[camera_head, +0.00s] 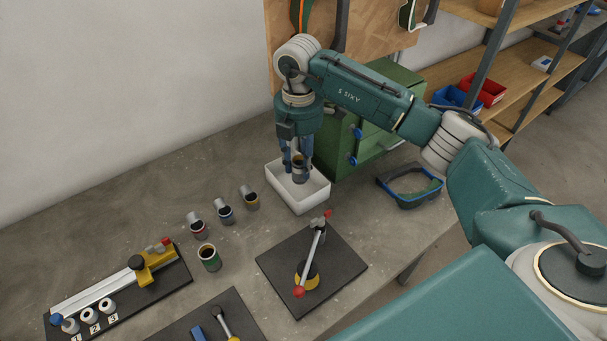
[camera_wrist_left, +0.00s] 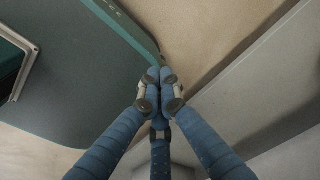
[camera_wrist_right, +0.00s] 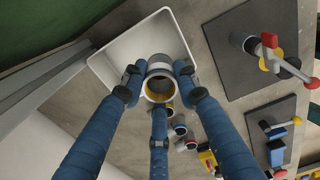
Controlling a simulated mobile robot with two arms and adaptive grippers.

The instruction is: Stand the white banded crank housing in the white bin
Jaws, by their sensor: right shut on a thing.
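The white bin (camera_head: 318,200) stands on the bench below my right gripper (camera_head: 298,165), which points straight down. That gripper is shut on a grey, open-topped crank housing (camera_head: 300,174), held upright within the bin's outline. The right wrist view shows the housing (camera_wrist_right: 158,68) between the fingers, with a pale band and a yellowish inside, and the bin (camera_wrist_right: 110,60) around part of it. I cannot tell whether the housing touches the bin floor. My left gripper (camera_wrist_left: 160,88) has its fingers together with nothing visible between them; it is outside the head view.
A lever fixture (camera_head: 310,270) is in front. A green drawer cabinet (camera_head: 375,140) stands close behind the bin. Goggles (camera_head: 411,187) lie to the right.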

